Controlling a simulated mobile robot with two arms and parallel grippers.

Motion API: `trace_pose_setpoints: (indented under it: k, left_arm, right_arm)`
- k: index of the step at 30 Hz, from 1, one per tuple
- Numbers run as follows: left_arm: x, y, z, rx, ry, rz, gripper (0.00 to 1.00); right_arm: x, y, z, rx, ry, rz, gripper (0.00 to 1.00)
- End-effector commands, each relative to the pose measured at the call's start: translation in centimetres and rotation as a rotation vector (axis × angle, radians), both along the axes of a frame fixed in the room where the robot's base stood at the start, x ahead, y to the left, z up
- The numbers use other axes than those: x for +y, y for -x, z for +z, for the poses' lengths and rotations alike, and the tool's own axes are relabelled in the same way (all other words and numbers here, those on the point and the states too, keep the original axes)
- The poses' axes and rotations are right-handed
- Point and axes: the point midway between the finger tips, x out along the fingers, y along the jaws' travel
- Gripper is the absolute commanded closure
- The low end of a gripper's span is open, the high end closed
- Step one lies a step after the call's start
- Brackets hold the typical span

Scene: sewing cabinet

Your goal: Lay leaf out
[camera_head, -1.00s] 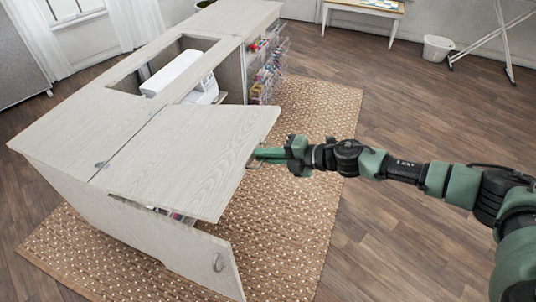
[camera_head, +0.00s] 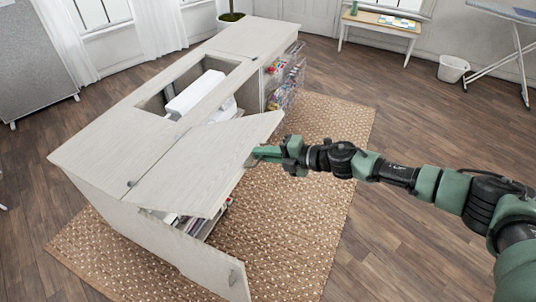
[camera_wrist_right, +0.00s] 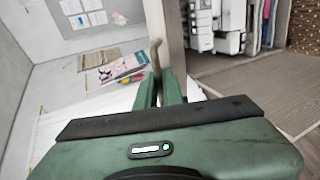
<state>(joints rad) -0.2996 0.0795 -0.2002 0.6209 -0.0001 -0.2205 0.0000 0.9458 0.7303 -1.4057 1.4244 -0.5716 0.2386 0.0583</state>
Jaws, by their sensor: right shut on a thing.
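The leaf (camera_head: 195,163) is a pale wood-grain panel hinged to the cabinet top (camera_head: 125,140). It looks tilted, with its outer edge higher than the hinge side. My right gripper (camera_head: 258,154) is shut at the leaf's outer edge, on what looks like a small pull handle there; its fingers partly hide it. In the right wrist view the two green fingers (camera_wrist_right: 166,88) are close together, with a tan bar-like piece between or just beyond the tips. My left gripper is not in view.
A sewing machine (camera_head: 196,94) sits in the cabinet's opening. A cabinet door (camera_head: 200,252) stands open below the leaf, beside shelves with supplies. A woven rug (camera_head: 290,220) lies underneath. A side table (camera_head: 382,22), white bin (camera_head: 453,68) and ironing board stand behind.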

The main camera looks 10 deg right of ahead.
Motion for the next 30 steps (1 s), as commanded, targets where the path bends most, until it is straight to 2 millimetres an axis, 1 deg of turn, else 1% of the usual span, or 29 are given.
trace_pose_setpoints:
  k: [1,3,16,17,18,19,30]
  left_arm:
    - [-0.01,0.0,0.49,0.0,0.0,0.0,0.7]
    - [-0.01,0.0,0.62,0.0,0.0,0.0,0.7]
    - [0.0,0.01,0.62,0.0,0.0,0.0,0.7]
    - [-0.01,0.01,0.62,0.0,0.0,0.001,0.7]
    - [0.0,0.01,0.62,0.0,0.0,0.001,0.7]
    - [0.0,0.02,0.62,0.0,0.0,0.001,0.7]
    - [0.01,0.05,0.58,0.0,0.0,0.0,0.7]
  right_arm:
    - [0.14,-0.28,0.85,-0.008,-0.001,-0.001,1.0]
    - [0.21,-0.33,0.97,-0.007,-0.001,-0.001,1.0]
    - [0.26,-0.35,0.95,-0.007,-0.001,-0.001,1.0]
    - [0.26,-0.35,0.95,-0.007,-0.001,-0.001,0.84]
    - [0.26,-0.34,0.93,-0.006,-0.001,-0.001,0.73]
    - [0.25,-0.32,0.92,-0.006,-0.001,-0.001,0.7]
    - [0.16,-0.21,0.96,-0.005,-0.002,0.0,0.7]
